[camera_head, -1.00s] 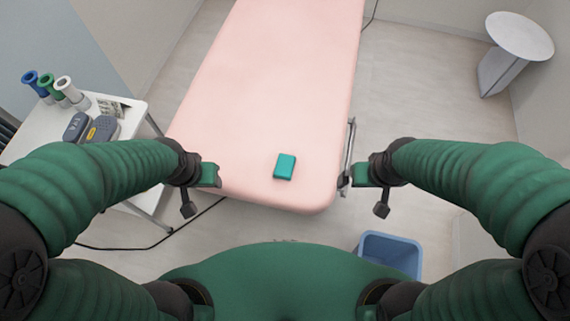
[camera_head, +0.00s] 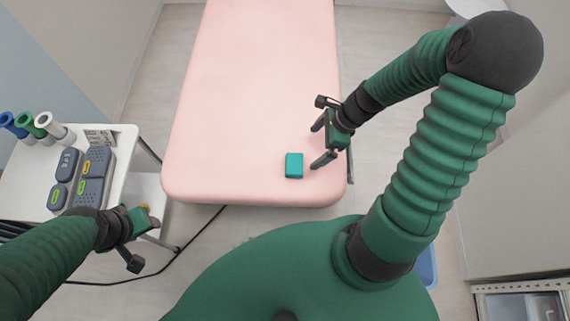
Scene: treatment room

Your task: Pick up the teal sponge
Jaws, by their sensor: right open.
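The teal sponge (camera_head: 294,165) is a small block lying on the pink treatment bed (camera_head: 245,90), near the bed's near right corner. My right gripper (camera_head: 317,143) is over the right edge of the bed, just right of the sponge. Its fingers are apart and point left, with nothing between them. It does not appear to touch the sponge. My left gripper (camera_head: 145,240) is at the lower left, beside the white side table and away from the sponge.
The white side table (camera_head: 127,150) at left holds grey devices (camera_head: 93,177) and several tubes (camera_head: 50,125). A black cable (camera_head: 190,242) runs over the floor. A blue bin (camera_head: 427,265) is partly hidden behind my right arm. The bed around the sponge is clear.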

